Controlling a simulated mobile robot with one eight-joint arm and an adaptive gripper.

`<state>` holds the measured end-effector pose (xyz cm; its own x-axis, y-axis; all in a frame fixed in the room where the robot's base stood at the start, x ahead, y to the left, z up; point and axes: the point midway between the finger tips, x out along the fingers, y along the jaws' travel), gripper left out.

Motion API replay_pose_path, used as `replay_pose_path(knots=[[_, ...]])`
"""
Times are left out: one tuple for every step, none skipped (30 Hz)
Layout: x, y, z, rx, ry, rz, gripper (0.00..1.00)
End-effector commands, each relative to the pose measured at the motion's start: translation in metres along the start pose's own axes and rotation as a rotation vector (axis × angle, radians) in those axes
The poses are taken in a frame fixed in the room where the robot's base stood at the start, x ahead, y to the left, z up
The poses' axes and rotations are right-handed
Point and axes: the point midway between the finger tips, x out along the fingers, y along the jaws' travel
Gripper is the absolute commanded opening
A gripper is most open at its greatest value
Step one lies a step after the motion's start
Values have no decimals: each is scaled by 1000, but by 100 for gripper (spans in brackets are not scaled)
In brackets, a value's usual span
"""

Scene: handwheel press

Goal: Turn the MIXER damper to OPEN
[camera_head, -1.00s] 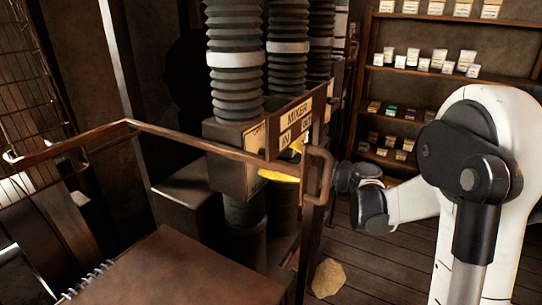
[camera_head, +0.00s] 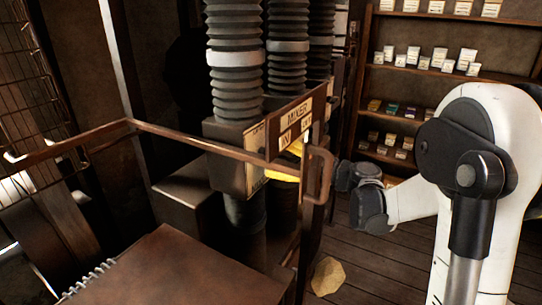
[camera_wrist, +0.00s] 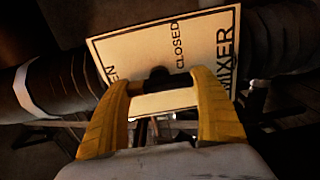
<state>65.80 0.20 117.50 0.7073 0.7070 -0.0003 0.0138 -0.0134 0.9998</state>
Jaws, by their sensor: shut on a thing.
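The MIXER damper plate (camera_wrist: 150,50) fills the upper middle of the wrist view, tilted, with CLOSED near its middle, MIXER along its right edge and "EN" at its left. A small dark handle (camera_wrist: 158,77) stands out in front of it. My gripper (camera_wrist: 160,84) has its yellow fingers on either side of this handle, shut on it. The fingertips partly cover the handle and the lower plate. In the head view, the MIXER sign (camera_head: 296,119) is on the box below the bellows duct. Yellow fingers (camera_head: 287,172) show beside it, partly hidden by the sign and rail.
A metal rail (camera_head: 190,139) with an upright bracket (camera_head: 319,176) crosses in front of the damper. Ribbed ducts (camera_head: 235,70) rise behind it. A brown box top (camera_head: 180,265) is at the front. Shelves (camera_head: 440,80) stand at the back right, with open floor before them.

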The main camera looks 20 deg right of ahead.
Motion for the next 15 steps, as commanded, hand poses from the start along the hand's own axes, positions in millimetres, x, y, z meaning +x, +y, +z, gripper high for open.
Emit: replay_pose_path(knots=[[-1,-1,0,-11,0,-3,43],[-1,-1,0,-16,0,-3,43],[-1,-2,0,-23,1,-3,43],[-1,-2,0,-27,1,-3,43],[-1,-2,0,-30,1,-3,43],[-1,-2,0,-34,1,-3,44],[-1,-2,0,-35,1,-3,44],[-1,-2,0,-36,1,-3,44],[-1,-2,0,-37,1,-3,44],[-1,-2,0,-37,1,-3,44],[-1,-2,0,-37,1,-3,43],[-1,-2,0,-37,1,-3,43],[-1,-2,0,-37,1,-3,43],[-1,-2,-1,-37,1,-3,43],[-1,-2,-1,-37,1,-3,43]])
